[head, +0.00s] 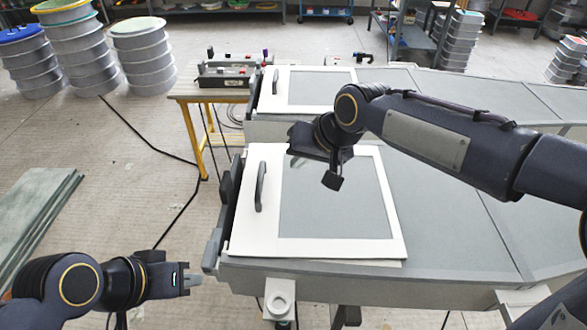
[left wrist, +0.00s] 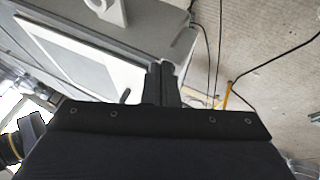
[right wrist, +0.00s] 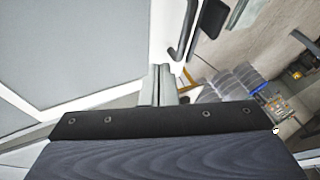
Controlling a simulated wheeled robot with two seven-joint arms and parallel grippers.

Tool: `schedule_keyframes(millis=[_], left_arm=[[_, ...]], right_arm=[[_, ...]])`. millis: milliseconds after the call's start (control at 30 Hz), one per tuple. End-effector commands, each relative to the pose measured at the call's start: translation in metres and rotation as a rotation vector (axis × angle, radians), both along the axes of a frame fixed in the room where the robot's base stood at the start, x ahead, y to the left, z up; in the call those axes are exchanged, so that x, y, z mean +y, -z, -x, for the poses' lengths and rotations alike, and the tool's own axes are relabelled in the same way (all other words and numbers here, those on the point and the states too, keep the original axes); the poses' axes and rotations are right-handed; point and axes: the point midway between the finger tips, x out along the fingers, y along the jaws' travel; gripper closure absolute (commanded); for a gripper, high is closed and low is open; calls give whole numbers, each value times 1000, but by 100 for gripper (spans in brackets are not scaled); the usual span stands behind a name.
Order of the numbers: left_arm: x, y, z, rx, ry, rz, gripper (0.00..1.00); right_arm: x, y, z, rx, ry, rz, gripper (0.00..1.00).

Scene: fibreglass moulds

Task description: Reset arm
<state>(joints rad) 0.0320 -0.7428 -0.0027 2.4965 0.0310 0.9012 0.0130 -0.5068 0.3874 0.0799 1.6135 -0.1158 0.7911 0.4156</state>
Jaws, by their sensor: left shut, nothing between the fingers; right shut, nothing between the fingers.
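My left gripper (head: 192,281) is at the lower left of the head view, shut and empty, left of the near mould table's front corner. Its closed fingers (left wrist: 163,84) show in the left wrist view. My right arm reaches in from the right over the near white-framed panel (head: 398,222).
A second framed panel (head: 281,92) lies on the far mould table. A yellow-legged bench (head: 190,92) with equipment stands behind. Stacked reels (head: 145,57) stand at the back left, and flat sheets (head: 36,212) lie at the left. Cables cross the floor, which is otherwise clear at centre left.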

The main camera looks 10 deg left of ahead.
Motion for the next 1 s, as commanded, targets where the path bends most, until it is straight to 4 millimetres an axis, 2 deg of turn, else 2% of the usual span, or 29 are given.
schedule_keyframes(millis=[100, 200, 367, 467, 567, 667, 700, 800, 900, 1000], left_arm=[[0, 2, 0, 0, 0, 0, 100], [0, 2, 0, 0, 0, 0, 100], [0, 2, 0, 0, 0, 0, 100], [0, 2, 0, 0, 0, 0, 100], [0, 2, 0, 0, 0, 0, 100], [0, 2, 0, 0, 0, 0, 100], [0, 2, 0, 0, 0, 0, 100], [0, 2, 0, 0, 0, 0, 100], [0, 2, 0, 0, 0, 0, 100], [0, 2, 0, 0, 0, 0, 100]], right_arm=[[-10, -16, 5, -2, 3, -1, 100], [-14, -23, 8, 0, 2, 0, 100], [-16, -27, 10, 1, 2, 1, 100], [-26, -28, 12, -1, 11, 2, 100], [-60, -30, 23, -6, 41, 4, 100], [-112, -27, 49, -13, 89, 8, 100], [-135, -24, 63, -14, 111, 10, 100], [-183, -10, 105, -18, 169, 15, 100], [-216, 9, 148, -22, 224, 18, 100], [-234, 31, 187, -25, 269, 19, 100]])
